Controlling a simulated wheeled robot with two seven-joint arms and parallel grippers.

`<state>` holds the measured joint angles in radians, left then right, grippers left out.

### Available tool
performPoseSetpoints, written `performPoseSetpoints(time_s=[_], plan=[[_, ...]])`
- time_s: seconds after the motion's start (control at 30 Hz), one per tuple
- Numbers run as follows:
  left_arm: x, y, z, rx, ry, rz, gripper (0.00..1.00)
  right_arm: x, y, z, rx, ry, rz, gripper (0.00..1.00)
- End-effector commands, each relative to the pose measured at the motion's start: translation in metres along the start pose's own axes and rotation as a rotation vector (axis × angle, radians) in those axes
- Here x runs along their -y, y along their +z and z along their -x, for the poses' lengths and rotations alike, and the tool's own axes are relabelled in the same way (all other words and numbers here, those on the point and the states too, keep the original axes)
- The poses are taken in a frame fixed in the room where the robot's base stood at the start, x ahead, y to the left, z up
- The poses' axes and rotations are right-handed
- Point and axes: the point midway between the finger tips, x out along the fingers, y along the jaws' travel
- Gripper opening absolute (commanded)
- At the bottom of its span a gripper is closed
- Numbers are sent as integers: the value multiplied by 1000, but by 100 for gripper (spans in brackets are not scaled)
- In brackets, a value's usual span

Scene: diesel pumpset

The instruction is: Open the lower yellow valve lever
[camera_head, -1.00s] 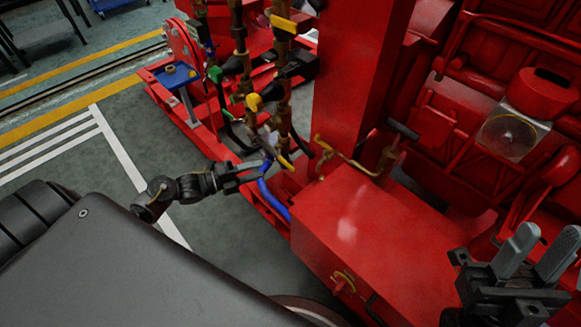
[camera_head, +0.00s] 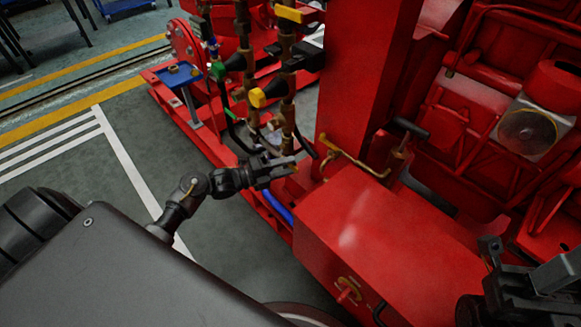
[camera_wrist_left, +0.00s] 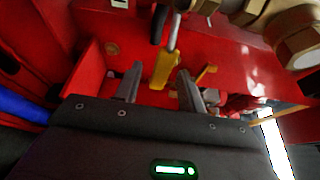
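The lower yellow valve lever (camera_wrist_left: 163,68) shows in the left wrist view, pointing down from a metal stem. It appears between the two fingers of my left gripper (camera_wrist_left: 158,86), which stand apart on either side of it. I cannot tell whether either finger touches it. In the head view my left gripper (camera_head: 282,168) is at the foot of the brass pipes and largely hides this lever. My right gripper (camera_head: 545,275) is at the lower right of the head view, partly cut off by the edge, so its opening is unclear.
Brass pipes with an upper yellow lever (camera_head: 296,14) and a yellow-capped fitting (camera_head: 258,97) rise above my left gripper. A red box (camera_head: 380,240) and a red column (camera_head: 362,80) stand to the right. A blue hose (camera_head: 277,206) runs below. Grey floor is free at left.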

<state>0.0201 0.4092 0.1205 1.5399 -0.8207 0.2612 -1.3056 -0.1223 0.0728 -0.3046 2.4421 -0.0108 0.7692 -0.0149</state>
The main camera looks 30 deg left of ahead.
Motion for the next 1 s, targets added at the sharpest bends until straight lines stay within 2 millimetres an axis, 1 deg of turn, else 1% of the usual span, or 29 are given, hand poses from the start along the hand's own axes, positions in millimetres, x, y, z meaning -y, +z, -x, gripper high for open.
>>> performPoseSetpoints(time_s=[0.03, 0.1, 0.2, 0.47, 0.5, 0.8, 1.0], plan=[[-1, 0, -6, 0, -1, 1, 40, 0, 0, 0, -7, -2, 0, 36], [0, 0, -12, 0, -2, 0, 40, 0, 0, 0, -10, -3, 1, 36], [0, 0, -17, 0, 0, 0, 40, 0, 1, 0, -9, -5, 1, 36], [0, 0, -18, -1, 1, 0, 40, 0, 2, -2, -9, -6, 1, 36], [0, 0, -18, -1, 1, 0, 39, 0, 2, -2, -10, -6, 1, 36], [0, 0, -18, 0, 1, 0, 0, 0, 1, -3, -16, -6, 1, 36], [0, 0, -18, 0, 1, 0, 0, 0, 1, -3, -16, -6, 1, 36]])
